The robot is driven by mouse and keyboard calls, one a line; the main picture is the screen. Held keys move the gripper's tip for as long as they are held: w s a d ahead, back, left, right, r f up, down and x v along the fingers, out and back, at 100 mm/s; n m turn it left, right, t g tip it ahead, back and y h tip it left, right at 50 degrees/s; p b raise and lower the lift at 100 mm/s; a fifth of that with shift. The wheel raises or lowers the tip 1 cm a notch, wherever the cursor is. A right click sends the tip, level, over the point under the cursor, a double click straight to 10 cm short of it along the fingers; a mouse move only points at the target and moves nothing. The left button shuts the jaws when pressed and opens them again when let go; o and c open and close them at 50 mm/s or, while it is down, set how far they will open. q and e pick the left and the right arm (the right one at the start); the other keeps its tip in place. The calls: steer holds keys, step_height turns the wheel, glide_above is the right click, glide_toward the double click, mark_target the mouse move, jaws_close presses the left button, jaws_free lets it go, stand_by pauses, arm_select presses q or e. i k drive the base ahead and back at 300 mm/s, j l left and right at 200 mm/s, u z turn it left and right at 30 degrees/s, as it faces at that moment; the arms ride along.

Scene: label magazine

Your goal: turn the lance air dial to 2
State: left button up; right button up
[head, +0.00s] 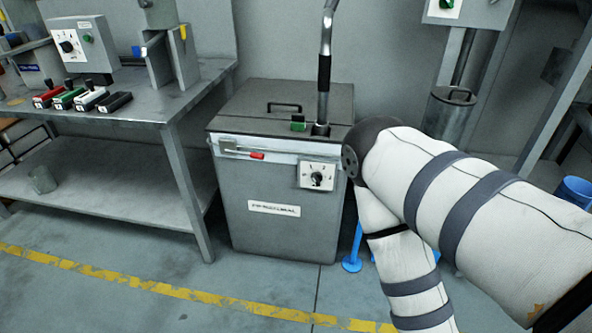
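A dial with a black knob on a white plate (317,176) is on the upper right front of the grey cabinet (255,225). Its markings are too small to read. Another black dial (67,46) is on a grey box on the bench at the left. I cannot read which dial is the lance air one. My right arm comes in from the right, bends just right of the cabinet dial and runs down out of the frame. Its gripper is out of view. My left gripper is not in view.
A red-tipped lever (256,156) is on the cabinet front, and a curved pipe (324,75) rises from its lid. The metal bench (185,90) holds several coloured handles. A blue stand (352,262) is by the cabinet's right side. The floor (160,262) in front is clear.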

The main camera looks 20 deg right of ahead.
mark_target(316, 176)
steer(key=i+l+z, duration=0.2)
steer(key=l+z, duration=0.15)
steer(key=i+l+z, duration=0.5)
steer(key=z, duration=0.2)
